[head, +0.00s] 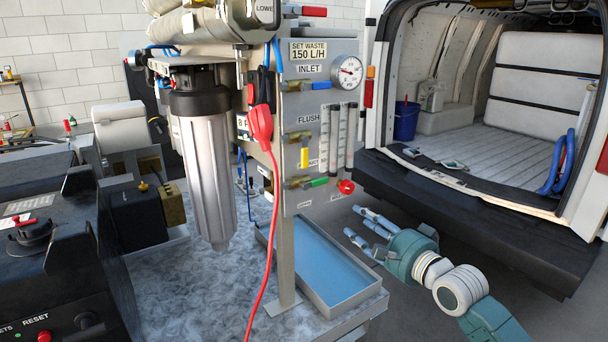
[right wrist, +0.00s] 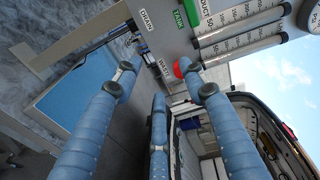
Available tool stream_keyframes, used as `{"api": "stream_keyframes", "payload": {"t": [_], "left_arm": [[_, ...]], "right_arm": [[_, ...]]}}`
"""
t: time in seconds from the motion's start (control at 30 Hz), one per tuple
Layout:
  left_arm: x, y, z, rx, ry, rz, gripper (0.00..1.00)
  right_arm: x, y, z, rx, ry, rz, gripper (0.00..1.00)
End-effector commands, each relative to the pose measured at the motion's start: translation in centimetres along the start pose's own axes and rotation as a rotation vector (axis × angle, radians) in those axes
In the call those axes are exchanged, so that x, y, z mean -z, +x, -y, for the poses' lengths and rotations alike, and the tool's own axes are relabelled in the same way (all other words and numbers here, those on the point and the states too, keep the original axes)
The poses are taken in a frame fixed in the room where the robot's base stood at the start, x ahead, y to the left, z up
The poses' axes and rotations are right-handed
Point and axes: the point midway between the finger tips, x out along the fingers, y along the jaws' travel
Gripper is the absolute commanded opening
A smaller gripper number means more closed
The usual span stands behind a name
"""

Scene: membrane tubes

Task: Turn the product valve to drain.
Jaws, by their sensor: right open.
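The product valve (head: 318,182) is on the grey panel in the head view, low down, with a green handle pointing right from a brass body. In the right wrist view, a white DRAIN label (right wrist: 147,20) and a green TANK label (right wrist: 180,18) show on the panel; I cannot make out the valve handle there. My right gripper (head: 362,226) is open and empty, below and right of the valve, apart from it. Its fingers (right wrist: 160,80) spread below the panel's lower edge in the right wrist view. My left gripper is not in view.
A red knob (head: 345,187) sits right of the valve, below the clear flow tubes (head: 335,138). A yellow-handled flush valve (head: 304,157) is just above. A red cable (head: 268,230) hangs left. A blue-bottomed tray (head: 358,292) lies below; an open van (head: 470,190) stands right.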

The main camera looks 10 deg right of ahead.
Motion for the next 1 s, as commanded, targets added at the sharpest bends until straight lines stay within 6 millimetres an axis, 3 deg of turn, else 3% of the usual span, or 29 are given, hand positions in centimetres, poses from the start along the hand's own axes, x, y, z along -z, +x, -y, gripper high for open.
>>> {"api": "stream_keyframes", "payload": {"t": [0.03, 0.1, 0.2, 0.37, 0.7, 1.0], "left_arm": [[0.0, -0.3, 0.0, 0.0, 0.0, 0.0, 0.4], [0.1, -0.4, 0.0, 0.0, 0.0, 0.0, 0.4], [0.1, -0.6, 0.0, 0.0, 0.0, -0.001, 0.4], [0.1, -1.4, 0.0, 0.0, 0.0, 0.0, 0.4], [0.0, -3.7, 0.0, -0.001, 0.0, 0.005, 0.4], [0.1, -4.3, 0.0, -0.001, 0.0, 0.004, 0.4]], "right_arm": [[-0.7, -0.4, 2.7, 0.03, 0.022, 0.021, 0.42], [-1.5, -0.8, 4.8, 0.056, 0.055, 0.044, 0.42], [-2.0, -0.9, 6.3, 0.072, 0.077, 0.059, 0.42], [-2.0, 0.8, 6.8, 0.074, 0.083, 0.059, 0.42], [-2.4, 7.1, 7.2, 0.073, 0.078, 0.059, 0.42], [-2.5, 9.5, 7.0, 0.072, 0.078, 0.058, 0.42]]}}
